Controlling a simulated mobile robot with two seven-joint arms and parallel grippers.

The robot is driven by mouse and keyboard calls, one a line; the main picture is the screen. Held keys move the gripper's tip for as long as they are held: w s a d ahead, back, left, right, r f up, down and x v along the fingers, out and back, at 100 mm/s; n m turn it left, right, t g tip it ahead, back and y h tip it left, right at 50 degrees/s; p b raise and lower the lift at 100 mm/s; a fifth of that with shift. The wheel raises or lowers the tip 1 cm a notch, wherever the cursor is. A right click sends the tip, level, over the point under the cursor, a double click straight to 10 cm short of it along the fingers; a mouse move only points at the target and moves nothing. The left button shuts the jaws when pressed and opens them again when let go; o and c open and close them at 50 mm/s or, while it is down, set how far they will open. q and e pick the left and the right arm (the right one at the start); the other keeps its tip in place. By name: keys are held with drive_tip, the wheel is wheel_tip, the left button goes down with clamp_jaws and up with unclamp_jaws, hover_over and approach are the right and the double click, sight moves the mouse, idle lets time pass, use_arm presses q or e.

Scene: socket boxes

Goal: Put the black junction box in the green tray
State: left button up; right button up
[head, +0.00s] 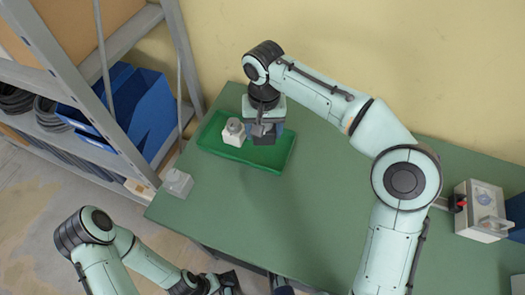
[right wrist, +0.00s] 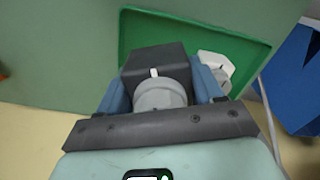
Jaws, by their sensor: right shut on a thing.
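The black junction box (right wrist: 155,62) is dark with a pale grey round part facing the right wrist camera. My right gripper (right wrist: 163,88) is shut on it, with a blue finger on each side. I cannot tell whether the box touches the tray floor. The tray's green floor also shows in the right wrist view (right wrist: 135,32). My left gripper (head: 225,284) is low at the bottom edge, its fingers unclear.
A white socket box (head: 233,133) stands in the tray, left of the right gripper. A grey box (head: 177,183) sits at the table's left edge. A grey-white box with a red part (head: 482,210) stands at the far right. The middle of the green table (head: 260,210) is clear.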

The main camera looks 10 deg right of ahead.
sight(264, 156)
wheel_tip(264, 156, down, 10)
drive_tip(key=shift+r+b, duration=0.2)
drive_tip(key=shift+b, duration=0.6)
drive_tip(key=shift+f, duration=0.1)
drive_tip(key=o, duration=1.2)
wheel_tip(264, 156, up, 12)
drive_tip(key=p, duration=0.2)
drive_tip(key=shift+p, duration=0.35)
